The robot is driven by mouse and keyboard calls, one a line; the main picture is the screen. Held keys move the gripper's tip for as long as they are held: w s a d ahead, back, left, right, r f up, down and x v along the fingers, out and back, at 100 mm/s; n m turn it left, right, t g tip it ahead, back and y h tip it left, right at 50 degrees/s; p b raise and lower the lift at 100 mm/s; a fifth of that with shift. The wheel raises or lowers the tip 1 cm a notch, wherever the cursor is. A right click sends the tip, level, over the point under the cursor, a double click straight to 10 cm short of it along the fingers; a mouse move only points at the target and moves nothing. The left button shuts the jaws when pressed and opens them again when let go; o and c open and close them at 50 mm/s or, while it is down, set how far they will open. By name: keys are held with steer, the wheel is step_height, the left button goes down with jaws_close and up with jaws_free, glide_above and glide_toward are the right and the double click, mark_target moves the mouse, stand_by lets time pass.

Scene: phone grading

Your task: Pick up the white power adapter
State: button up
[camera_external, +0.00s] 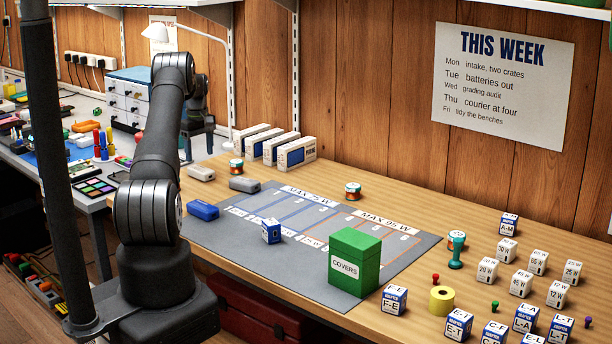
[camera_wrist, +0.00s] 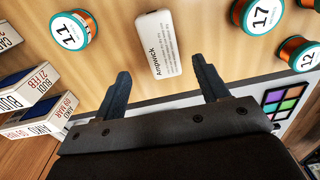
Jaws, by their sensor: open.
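The white power adapter (camera_wrist: 158,45), a pale block with rounded corners and "Ampwick" printed on it, lies on the wooden bench top in the wrist view. A pale block that looks like it shows in the external view (camera_external: 201,173), at the bench's left end. My gripper (camera_wrist: 163,84) is open and empty. Its two fingers are spread left and right of the adapter's line, with the adapter beyond the fingertips and not between them. In the external view my gripper (camera_external: 198,150) hangs above the pale block, partly hidden by my arm.
A grey adapter (camera_external: 244,184) and a blue adapter (camera_external: 203,210) lie nearby. Labelled reels 11 (camera_wrist: 73,30) and 17 (camera_wrist: 259,14) flank the white adapter with gaps. Several boxes (camera_wrist: 30,85) stand left. A grey mat (camera_external: 400,250) holds a green covers box (camera_external: 355,262).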

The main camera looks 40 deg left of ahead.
mark_target(201, 169)
steer(key=shift+s+d+f, duration=0.1)
steer(key=shift+f, duration=1.4)
steer(key=shift+s+d+f, duration=0.1)
steer(key=shift+f, duration=1.4)
steer(key=c, duration=1.2)
